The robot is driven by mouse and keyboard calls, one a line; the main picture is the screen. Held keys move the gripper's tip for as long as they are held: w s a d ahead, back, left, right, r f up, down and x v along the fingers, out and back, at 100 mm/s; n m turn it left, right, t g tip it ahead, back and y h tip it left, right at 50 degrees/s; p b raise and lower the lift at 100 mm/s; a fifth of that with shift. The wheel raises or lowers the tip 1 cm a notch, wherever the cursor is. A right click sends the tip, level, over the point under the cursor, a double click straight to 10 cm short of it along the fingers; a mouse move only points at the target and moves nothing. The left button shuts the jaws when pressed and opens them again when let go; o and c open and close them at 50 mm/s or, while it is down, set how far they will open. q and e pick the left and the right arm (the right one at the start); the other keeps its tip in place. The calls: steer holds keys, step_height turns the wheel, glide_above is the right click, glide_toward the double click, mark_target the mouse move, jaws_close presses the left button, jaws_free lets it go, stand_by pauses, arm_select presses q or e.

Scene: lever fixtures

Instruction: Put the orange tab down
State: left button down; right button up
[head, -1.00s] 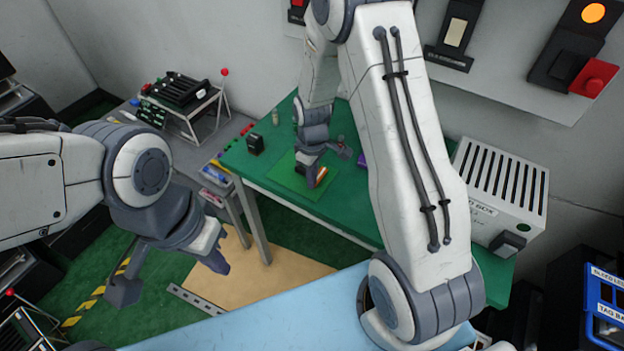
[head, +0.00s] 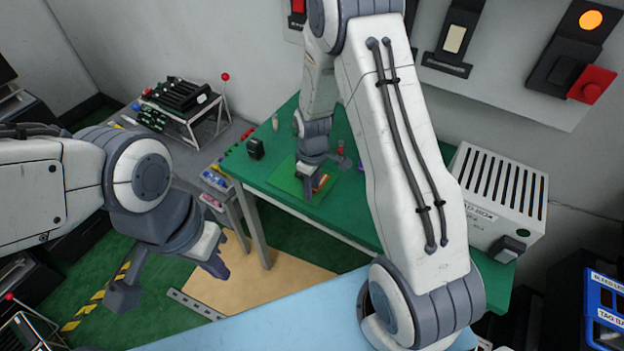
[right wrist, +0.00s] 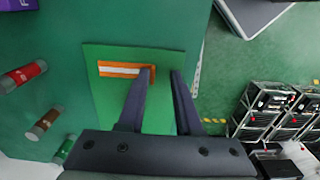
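The orange tab (right wrist: 120,69), with a white stripe, appears to lie flat on the bright green mat (right wrist: 115,112) in the right wrist view. It also shows as a small orange patch beside my right gripper in the head view (head: 321,182). My right gripper (right wrist: 163,73) is open, low over the mat. Whether that finger touches the tab I cannot tell. My left gripper (head: 168,283) is open and empty, away from the table at the left.
The mat lies on a dark green table (head: 290,205). Several red, brown and green cylinders, such as the red one (right wrist: 25,73), stand left of the mat in the wrist view. A purple object (right wrist: 15,15) is at its upper left corner. A white slotted box (head: 502,190) stands at the table's right.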

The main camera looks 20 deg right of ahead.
steer(key=shift+r, duration=0.5)
step_height(320, 180, up, 11)
steer(key=b, duration=0.2)
steer(key=s+a+r, duration=0.6)
steer(key=s+a, duration=0.3)
steer(key=a, duration=0.1)
steer(key=s+a+r+y, duration=0.1)
steer(key=s+a, duration=0.3)
steer(key=s, duration=1)
steer(key=shift+s+r, duration=0.4)
steer(key=shift+a, duration=0.1)
